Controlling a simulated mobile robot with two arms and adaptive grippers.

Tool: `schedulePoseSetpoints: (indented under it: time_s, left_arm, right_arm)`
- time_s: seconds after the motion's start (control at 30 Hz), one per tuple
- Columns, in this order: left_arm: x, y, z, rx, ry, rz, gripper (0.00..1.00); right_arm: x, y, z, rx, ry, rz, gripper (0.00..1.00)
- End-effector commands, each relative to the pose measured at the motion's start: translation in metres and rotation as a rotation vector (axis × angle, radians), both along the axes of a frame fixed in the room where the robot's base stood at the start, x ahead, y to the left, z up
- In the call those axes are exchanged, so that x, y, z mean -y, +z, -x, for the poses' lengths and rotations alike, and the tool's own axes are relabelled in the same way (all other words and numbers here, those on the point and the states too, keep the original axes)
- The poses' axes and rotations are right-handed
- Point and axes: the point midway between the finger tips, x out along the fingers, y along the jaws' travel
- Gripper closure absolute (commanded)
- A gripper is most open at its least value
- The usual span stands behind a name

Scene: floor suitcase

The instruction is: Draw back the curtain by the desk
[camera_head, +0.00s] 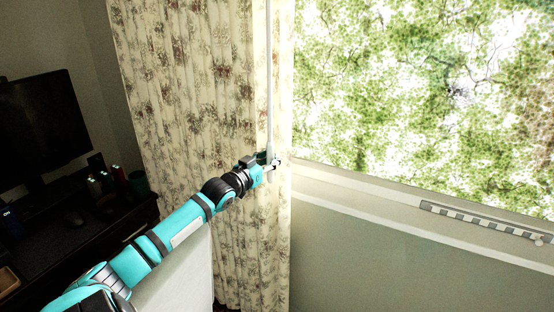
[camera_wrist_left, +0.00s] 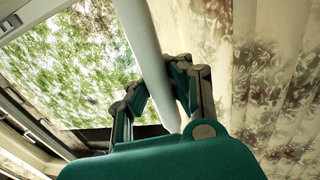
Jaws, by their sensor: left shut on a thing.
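The floral cream curtain (camera_head: 195,90) hangs at the left side of the window and also fills the right of the left wrist view (camera_wrist_left: 275,70). A long pale rod (camera_head: 270,80) hangs upright along the curtain's right edge. My left gripper (camera_head: 272,163) is at the rod's lower part, in front of the curtain edge. In the left wrist view its fingers (camera_wrist_left: 160,90) close on either side of the rod (camera_wrist_left: 145,45). My right gripper is not in view.
The dark desk (camera_head: 60,245) at the left holds a monitor (camera_head: 42,125), a mouse and several small items. The window (camera_head: 420,90) and its sill (camera_head: 370,195) lie to the right of the curtain. A pale surface (camera_head: 180,280) is below my left arm.

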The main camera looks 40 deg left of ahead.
Motion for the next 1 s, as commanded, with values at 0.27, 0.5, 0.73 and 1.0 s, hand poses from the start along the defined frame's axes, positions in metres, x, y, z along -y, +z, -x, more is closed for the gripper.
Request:
schedulePoseSetpoints:
  time_s: [0.27, 0.5, 0.73, 1.0]
  left_arm:
    - [0.003, -0.015, 0.001, -0.026, -0.002, 0.011, 1.0]
    - [0.003, -0.014, 0.001, -0.025, -0.002, 0.009, 0.77]
    - [0.002, -0.009, 0.001, -0.014, -0.001, 0.007, 0.55]
    - [0.002, -0.007, 0.003, -0.01, -0.002, 0.006, 0.55]
  right_arm:
    - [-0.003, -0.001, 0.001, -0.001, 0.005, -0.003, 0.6]
    - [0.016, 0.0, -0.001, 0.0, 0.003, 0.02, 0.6]
    - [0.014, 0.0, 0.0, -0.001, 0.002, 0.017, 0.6]
    - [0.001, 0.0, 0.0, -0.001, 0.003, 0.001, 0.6]
